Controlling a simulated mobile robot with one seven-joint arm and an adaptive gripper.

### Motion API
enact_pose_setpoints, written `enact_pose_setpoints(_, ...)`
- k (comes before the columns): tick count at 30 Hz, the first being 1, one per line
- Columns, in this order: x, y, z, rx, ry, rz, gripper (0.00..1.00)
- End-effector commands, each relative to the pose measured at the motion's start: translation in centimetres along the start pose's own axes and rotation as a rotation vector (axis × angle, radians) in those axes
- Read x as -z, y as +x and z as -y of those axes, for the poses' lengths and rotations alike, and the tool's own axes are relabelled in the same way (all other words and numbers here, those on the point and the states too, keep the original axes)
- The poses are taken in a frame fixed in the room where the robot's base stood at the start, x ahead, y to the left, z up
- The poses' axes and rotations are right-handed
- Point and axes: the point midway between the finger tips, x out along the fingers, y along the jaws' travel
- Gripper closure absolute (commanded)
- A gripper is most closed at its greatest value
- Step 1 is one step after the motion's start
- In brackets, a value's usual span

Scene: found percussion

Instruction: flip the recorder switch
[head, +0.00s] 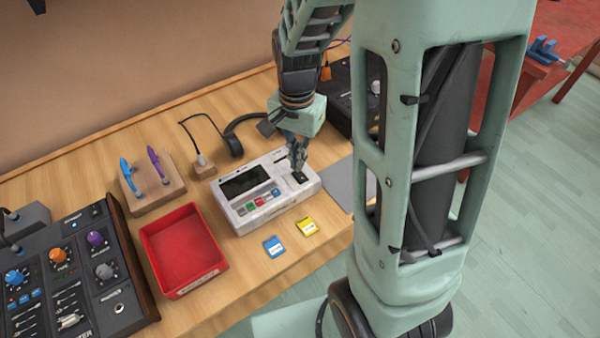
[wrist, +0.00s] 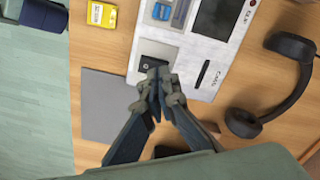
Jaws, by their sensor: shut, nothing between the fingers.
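The recorder (head: 262,211) is a white box with a dark screen and coloured buttons, lying on the wooden table. It also shows in the wrist view (wrist: 185,53). Its switch (wrist: 157,57) sits on a dark square plate near one end of the top face; the same plate shows in the head view (head: 298,178). My gripper (head: 297,160) is shut and empty, pointing down over that plate. In the wrist view the fingertips (wrist: 158,75) are at the plate's edge and cover part of it. I cannot tell whether they touch the switch, or which way it is set.
A blue card (head: 273,246) and a yellow card (head: 307,227) lie in front of the recorder. A red tray (head: 183,250) and a mixer (head: 75,270) stand to the left. Headphones (wrist: 270,92) lie behind the recorder, and a grey mat (wrist: 112,105) beside it.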

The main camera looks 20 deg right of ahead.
Motion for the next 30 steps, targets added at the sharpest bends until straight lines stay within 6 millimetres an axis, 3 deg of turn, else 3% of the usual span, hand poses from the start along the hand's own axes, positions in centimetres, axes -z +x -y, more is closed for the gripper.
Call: enact_pose_setpoints(30, 0.0, 1.5, 0.0, 0.000, 0.000, 0.000, 1.00)
